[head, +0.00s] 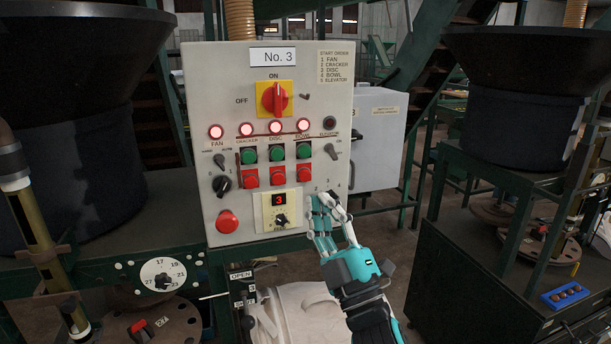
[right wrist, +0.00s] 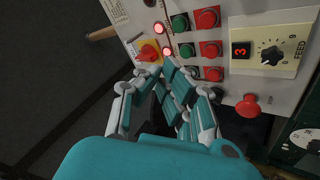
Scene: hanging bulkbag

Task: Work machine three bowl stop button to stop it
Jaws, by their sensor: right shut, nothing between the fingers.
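The No. 3 control panel (head: 200,90) stands upright in front of me. Its red bowl stop button (head: 304,173) is the rightmost of the red row, below the green bowl button (head: 303,150) and the lit red bowl lamp (head: 303,125). In the right wrist view the bowl stop button (right wrist: 208,17) is at the top, turned sideways. My right gripper (head: 328,203) is shut and empty, with its fingertips below and right of that button, apart from it in the picture. The gripper also shows in the wrist view (right wrist: 167,73). My left gripper is not in view.
The red main switch (head: 274,98) points to ON. The fan, cracker and disc lamps are lit too. A large red button (head: 227,222) and a feed dial (head: 281,220) reading 3 sit lower. A grey cabinet (head: 378,135) stands behind at right. A white bag (head: 290,310) hangs below.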

